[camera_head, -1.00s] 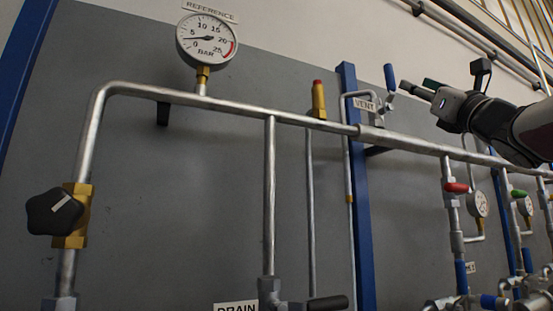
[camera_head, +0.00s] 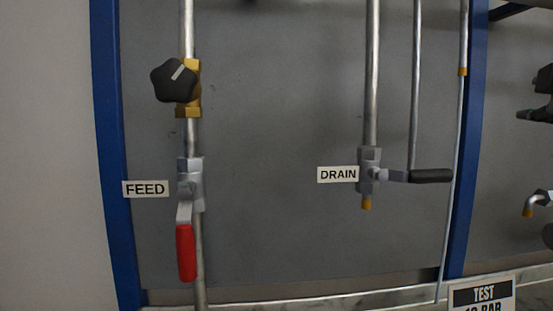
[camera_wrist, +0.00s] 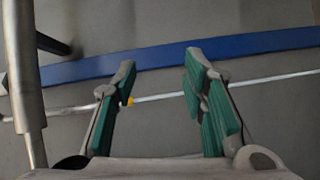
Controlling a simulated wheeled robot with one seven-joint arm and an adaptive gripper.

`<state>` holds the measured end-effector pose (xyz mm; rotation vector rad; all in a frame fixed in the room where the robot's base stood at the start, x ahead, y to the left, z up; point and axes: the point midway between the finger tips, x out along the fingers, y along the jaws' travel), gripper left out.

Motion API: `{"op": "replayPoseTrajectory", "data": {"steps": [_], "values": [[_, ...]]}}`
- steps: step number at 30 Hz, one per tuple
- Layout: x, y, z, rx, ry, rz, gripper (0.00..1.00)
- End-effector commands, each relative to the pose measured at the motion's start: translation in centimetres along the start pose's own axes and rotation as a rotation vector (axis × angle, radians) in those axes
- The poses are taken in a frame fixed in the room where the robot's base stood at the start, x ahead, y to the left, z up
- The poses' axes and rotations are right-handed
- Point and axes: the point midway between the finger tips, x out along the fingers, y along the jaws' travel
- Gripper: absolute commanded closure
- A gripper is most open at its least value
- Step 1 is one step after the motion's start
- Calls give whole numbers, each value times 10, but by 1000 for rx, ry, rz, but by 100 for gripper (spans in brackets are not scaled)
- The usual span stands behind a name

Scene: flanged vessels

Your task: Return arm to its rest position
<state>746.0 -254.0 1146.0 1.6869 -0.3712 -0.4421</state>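My gripper (camera_wrist: 160,62) shows in the wrist view with its two green-padded fingers spread apart. Nothing is between the pads that I can see; a thin pipe and a blue post pass behind them. In the head view, dark parts at the right edge may be my gripper, but they are cut off and I cannot be sure. The rest of my arm is out of view.
The blue post (camera_wrist: 100,68), a thin pipe (camera_wrist: 170,94) and a thick pipe (camera_wrist: 20,70) lie near my gripper. The head view shows the FEED valve's red handle (camera_head: 186,252) pointing down, the DRAIN valve's black handle (camera_head: 430,176) horizontal, and a black knob (camera_head: 175,80).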

Motion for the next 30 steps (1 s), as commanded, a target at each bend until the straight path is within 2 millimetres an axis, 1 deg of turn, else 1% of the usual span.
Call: {"op": "replayPoseTrajectory", "data": {"steps": [1, 2, 3, 5, 6, 8, 9, 11, 12, 14, 15, 17, 18, 20, 21, 26, 27, 28, 30], "values": [[-9, -33, -10, 95, 2, -96, 61], [-15, -53, -15, 150, -4, -154, 61], [-24, -78, -20, 221, -16, -231, 61], [-40, -116, -30, 319, -41, -343, 61], [-52, -140, -35, 380, -64, -418, 61], [-73, -176, -42, 462, -106, -528, 61], [-88, -198, -47, 511, -139, -598, 61], [-113, -231, -52, 578, -198, -703, 61], [-132, -252, -54, 617, -244, -770, 61], [-160, -281, -57, 669, -318, -864, 61], [-179, -298, -57, 695, -371, -922, 61], [-206, -321, -57, 730, -453, -998, 61], [-224, -334, -56, 745, -506, -1042, 61], [-250, -351, -53, 764, -588, -1100, 61], [-266, -361, -51, 773, -642, -1133, 61], [-328, -393, -38, 783, -861, -1237, 61], [-340, -397, -35, 780, -909, -1253, 61], [-336, -386, -38, 787, -894, -1246, 61], [-332, -372, -42, 794, -880, -1239, 61]]}}
